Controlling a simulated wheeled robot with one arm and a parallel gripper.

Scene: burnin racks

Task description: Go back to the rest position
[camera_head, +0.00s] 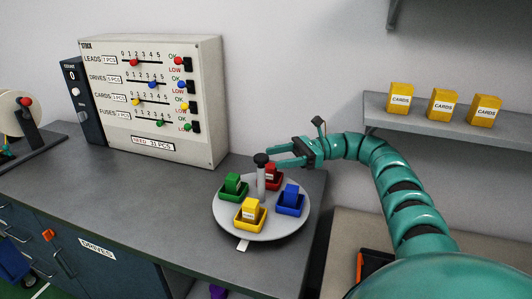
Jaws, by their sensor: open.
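My gripper (288,155) is at the end of my teal arm, above the back of a round grey turntable (225,224). Its fingers point left and stand apart, near the black knob (261,159) on the turntable's centre post. Whether a finger touches the knob I cannot tell. I see nothing held in the fingers. The turntable carries a green bin (233,196), a red bin (273,184), a blue bin (291,210) and a yellow bin (250,226), each with a block of its colour.
A panel with coloured sliders (150,110) stands at the back left of the counter (120,195). A wall shelf (415,121) at right bears yellow CARDS boxes (443,104). A reel (18,112) is at far left. The counter's left front is clear.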

